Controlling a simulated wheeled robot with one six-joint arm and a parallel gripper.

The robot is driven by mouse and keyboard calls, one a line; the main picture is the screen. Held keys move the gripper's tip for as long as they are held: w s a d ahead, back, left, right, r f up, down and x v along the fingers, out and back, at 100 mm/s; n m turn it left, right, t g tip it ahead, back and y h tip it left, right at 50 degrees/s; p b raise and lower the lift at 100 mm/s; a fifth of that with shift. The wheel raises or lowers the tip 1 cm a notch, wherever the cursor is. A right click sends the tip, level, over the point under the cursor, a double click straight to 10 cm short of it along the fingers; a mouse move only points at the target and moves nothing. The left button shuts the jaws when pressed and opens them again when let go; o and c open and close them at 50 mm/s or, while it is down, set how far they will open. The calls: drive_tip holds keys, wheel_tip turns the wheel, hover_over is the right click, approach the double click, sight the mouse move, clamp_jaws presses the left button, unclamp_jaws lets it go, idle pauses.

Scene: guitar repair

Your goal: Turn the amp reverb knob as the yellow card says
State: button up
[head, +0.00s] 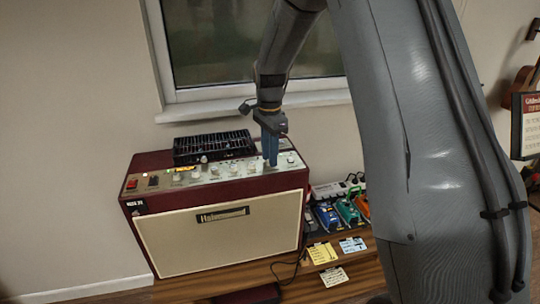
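The dark red amp (225,220) with a cream front stands on a wooden bench. Its sloped metal control panel (223,174) carries a row of pale knobs, among them one (251,167) just left of my gripper and one (290,160) to its right. My gripper (271,162) points down at the right part of the panel, its blue fingers at or just above the knob row. The fingers hide whatever knob is there, and contact cannot be made out. A yellow card (323,253) lies on the bench right of the amp; its writing is too small to read.
A black slotted unit (213,147) sits on the amp top behind the knobs. Several coloured pedals (347,211) stand on the bench to the right, with a pale blue card (352,245) and a cream card (333,277) in front. A window (250,45) is behind.

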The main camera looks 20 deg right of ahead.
drive_tip(key=shift+o, duration=0.5)
drive_tip(key=shift+r+b, duration=1.25)
drive_tip(key=shift+r, duration=2.6)
drive_tip(key=shift+s, duration=0.1)
drive_tip(key=s+f+n, duration=0.3)
drive_tip(key=s+n, duration=0.2)
drive_tip(key=s, duration=0.3)
drive_tip(key=s+f+n+t+b, duration=0.1)
drive_tip(key=s+f+n, duration=0.3)
drive_tip(key=s, duration=0.5)
drive_tip(key=s+f+n, duration=0.4)
drive_tip(key=s+n, duration=0.2)
drive_tip(key=s, duration=0.2)
drive_tip(key=shift+s+d+f, duration=0.15)
drive_tip(key=shift+s, duration=0.15)
